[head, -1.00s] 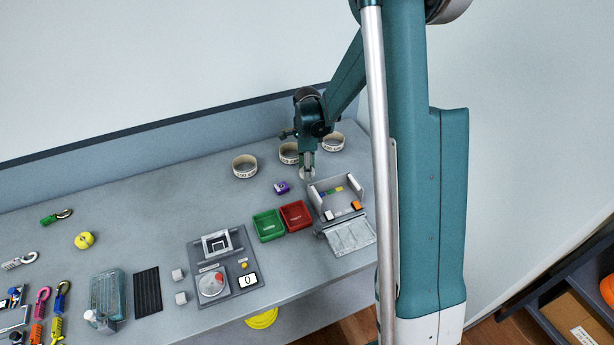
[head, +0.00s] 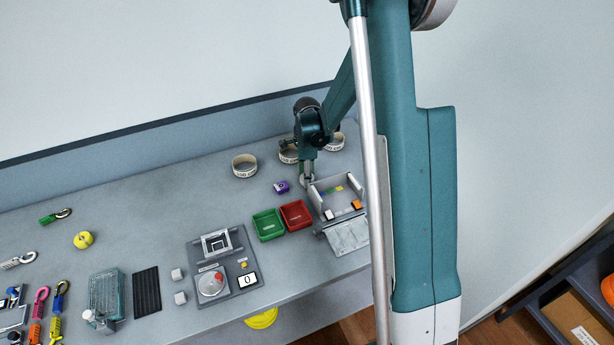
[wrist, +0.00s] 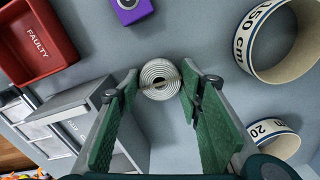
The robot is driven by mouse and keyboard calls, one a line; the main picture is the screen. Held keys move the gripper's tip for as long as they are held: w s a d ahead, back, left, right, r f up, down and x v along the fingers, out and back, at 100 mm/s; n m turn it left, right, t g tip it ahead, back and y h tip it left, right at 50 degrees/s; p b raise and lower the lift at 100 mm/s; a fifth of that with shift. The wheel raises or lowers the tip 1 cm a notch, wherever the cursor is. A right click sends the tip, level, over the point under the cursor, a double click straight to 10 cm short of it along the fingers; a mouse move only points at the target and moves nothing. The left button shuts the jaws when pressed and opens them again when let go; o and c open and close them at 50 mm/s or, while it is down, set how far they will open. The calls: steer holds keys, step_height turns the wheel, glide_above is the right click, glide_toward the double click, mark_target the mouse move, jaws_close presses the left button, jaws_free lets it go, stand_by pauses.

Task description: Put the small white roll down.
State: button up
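The small white roll (wrist: 160,79) is tightly coiled and seen end-on in the wrist view, between the fingertips of my gripper (wrist: 161,82). My gripper is shut on it, with a green-padded finger against each side. In the head view the roll (head: 305,180) shows as a small pale shape at the tips of my gripper (head: 306,176), just behind the open-topped grey box. It is low, at or very near the bench top (head: 150,215); I cannot tell whether it touches.
Larger white printed straps (head: 244,166) stand as loops along the back. A purple block (head: 282,187), a red tray (head: 296,215) and a green tray (head: 268,225) lie to the left. The grey box (head: 337,197) is close in front. Bare bench lies around the roll.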

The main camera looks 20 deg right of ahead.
steer(key=shift+o, duration=1.2)
steer(key=shift+r, duration=0.25)
step_height(320, 180, up, 12)
steer(key=p, duration=0.1)
stand_by(0.3)
